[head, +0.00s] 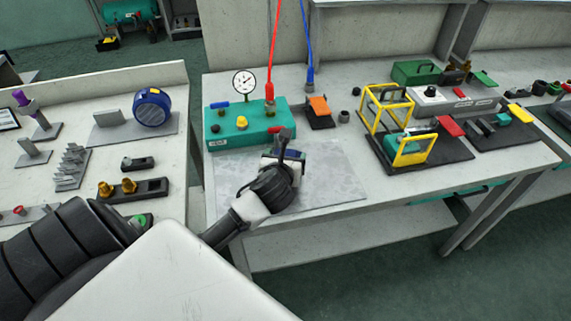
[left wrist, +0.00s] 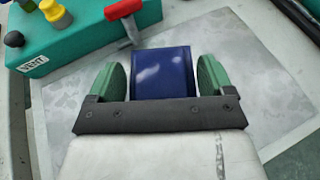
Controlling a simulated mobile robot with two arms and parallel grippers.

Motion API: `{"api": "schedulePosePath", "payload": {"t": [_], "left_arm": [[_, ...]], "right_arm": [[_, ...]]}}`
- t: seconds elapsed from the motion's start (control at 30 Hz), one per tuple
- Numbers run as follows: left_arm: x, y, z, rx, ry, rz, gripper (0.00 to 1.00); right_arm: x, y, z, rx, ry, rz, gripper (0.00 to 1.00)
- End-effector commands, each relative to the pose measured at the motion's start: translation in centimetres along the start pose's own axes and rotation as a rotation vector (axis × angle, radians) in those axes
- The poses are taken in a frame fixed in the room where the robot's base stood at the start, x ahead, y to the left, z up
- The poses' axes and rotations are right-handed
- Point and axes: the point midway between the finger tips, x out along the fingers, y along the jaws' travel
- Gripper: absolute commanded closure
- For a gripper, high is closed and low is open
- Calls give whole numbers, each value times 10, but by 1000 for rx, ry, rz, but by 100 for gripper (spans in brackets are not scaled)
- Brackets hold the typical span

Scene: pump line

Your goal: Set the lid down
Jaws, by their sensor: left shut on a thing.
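My left gripper (head: 284,158) is over the grey mottled mat (head: 335,180) on the middle bench, close to the front of the teal unit (head: 245,122). In the left wrist view, its two green fingers (left wrist: 162,76) stand on either side of a flat blue piece (left wrist: 160,73), which I take to be the lid, and are shut on it. In the head view the gripper and wrist hide most of this piece. I cannot tell whether it touches the mat. My right gripper is in neither view.
A red lever (left wrist: 125,12) on the teal unit is just beyond the held piece. A red hose (head: 274,50) and a blue hose (head: 305,45) hang behind. Yellow frames (head: 388,108) stand on a dark tray to the right. The mat's right part is bare.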

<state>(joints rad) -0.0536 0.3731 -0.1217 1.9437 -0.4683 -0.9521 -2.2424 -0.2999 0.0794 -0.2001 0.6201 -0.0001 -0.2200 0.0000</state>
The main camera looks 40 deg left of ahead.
Motion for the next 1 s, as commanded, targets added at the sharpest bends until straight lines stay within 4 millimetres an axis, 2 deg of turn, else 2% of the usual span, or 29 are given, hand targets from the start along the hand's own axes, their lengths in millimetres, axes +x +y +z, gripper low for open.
{"api": "schedulePosePath", "payload": {"t": [0.1, 0.2, 0.6, 0.63, 0.73, 1.0], "left_arm": [[7, 0, -22, -1, 8, 1, 46], [12, 0, -31, -2, 5, 1, 46], [14, 0, -36, 1, 3, 1, 46], [14, 0, -36, 0, 4, 1, 17], [14, -1, -36, 0, 3, 0, 1], [13, -1, -34, 0, 3, 0, 0]], "right_arm": [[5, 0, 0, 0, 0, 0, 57], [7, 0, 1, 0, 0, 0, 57], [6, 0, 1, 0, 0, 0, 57], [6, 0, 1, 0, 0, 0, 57], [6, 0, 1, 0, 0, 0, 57], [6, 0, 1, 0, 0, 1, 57]]}}
